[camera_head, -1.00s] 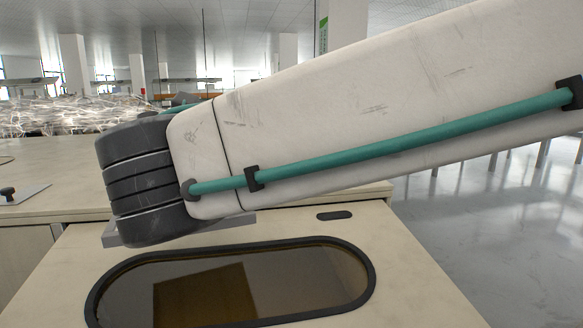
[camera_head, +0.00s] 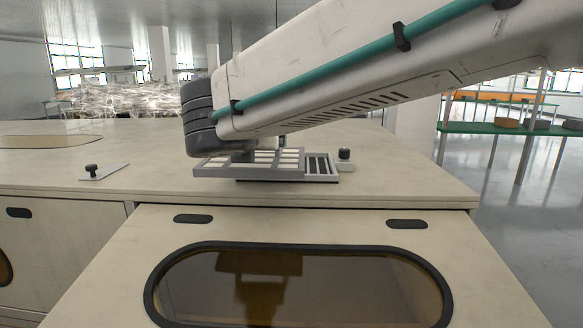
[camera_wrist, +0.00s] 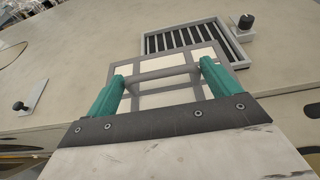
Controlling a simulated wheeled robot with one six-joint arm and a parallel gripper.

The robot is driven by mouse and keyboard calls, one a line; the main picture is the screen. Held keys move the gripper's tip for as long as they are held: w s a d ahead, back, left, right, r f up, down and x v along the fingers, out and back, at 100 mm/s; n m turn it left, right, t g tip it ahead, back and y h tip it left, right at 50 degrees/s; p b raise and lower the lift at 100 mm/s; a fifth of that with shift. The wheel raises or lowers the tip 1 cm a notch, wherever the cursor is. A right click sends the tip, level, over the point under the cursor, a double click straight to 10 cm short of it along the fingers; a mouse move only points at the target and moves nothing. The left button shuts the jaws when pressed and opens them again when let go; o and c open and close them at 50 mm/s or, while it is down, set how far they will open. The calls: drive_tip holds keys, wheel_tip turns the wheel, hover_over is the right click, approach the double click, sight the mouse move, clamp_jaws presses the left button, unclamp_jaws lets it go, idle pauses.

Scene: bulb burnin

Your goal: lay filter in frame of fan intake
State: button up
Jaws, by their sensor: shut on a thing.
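The filter (camera_wrist: 165,99), a flat grey frame with white panels and a raised bar handle, is in front of my gripper (camera_wrist: 163,73). The teal fingers are shut on the handle. In the head view the filter (camera_head: 262,158) lies roughly level under my wrist, low over the worktop. The fan intake (camera_wrist: 180,39) is a grey frame with dark slats, just beyond the filter. The filter overlaps its near part in the wrist view. In the head view the intake's slatted end (camera_head: 319,165) shows right of the filter. Whether they touch I cannot tell. My arm hides most of the fingers there.
A black knob (camera_head: 344,154) stands at the intake's right end. A plate with a black knob (camera_head: 93,170) lies on the worktop (camera_head: 145,150) at left. A cabinet top with a dark oval window (camera_head: 330,290) is in front. The worktop between plate and filter is clear.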

drive_tip(key=w+a, duration=0.3)
drive_tip(key=shift+f, duration=0.2)
drive_tip(key=shift+w+d+f, duration=0.1)
drive_tip(key=shift+w, duration=0.35)
drive_tip(key=w+d, duration=0.3)
drive_tip(key=w, duration=0.1)
drive_tip(key=w+d+f, duration=0.1)
drive_tip(key=w+d, duration=0.2)
drive_tip(key=w, duration=0.1)
drive_tip(key=w+d, duration=0.3)
drive_tip(key=w, duration=0.1)
drive_tip(key=shift+w+f, duration=0.1)
drive_tip(key=shift+f, duration=1.85)
drive_tip(key=shift+f, duration=0.15)
drive_tip(key=o, duration=0.8)
